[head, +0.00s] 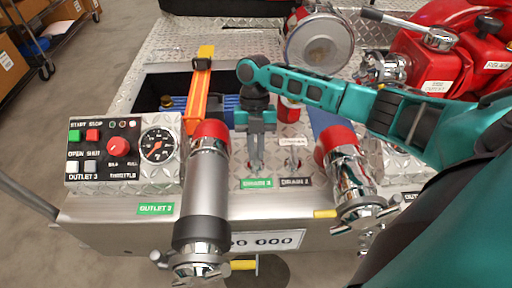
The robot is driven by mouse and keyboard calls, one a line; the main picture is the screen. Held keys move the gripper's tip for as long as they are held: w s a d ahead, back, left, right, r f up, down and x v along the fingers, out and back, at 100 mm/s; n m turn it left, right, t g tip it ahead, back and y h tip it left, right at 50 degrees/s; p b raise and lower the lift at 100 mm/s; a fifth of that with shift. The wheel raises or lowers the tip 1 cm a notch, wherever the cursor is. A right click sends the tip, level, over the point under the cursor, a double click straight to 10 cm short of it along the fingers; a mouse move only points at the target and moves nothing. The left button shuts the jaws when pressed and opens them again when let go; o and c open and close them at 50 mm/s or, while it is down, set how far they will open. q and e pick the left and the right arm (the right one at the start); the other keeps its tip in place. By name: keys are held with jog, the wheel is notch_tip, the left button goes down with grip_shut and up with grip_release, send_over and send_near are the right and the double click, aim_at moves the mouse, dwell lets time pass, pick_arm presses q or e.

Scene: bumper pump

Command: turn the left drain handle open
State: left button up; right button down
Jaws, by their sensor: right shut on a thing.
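The left drain handle (255,160) is a small metal lever on the diamond-plate panel, above a green drain label (257,184). My right gripper (256,128) reaches down over it from a teal arm that comes in from the right. Its fingers are shut on the top of this handle, and they hide part of it. The right drain handle (294,160) stands to the right above a dark label (295,182), apart from my gripper. My left gripper is not in view.
A large silver outlet pipe (207,195) with a red collar stands close left of the handles. Another red-collared outlet (348,175) stands to the right. A control box (102,150) and a gauge (158,145) are at the left. An orange bar (198,95) rises behind.

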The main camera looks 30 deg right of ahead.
dwell(0.3)
jog(key=c, duration=1.2)
grip_release()
jog(key=shift+o, duration=0.2)
jog(key=shift+r, duration=0.1)
jog(key=v, duration=1.2)
jog(key=shift+r, duration=0.4)
jog(key=shift+w, duration=0.1)
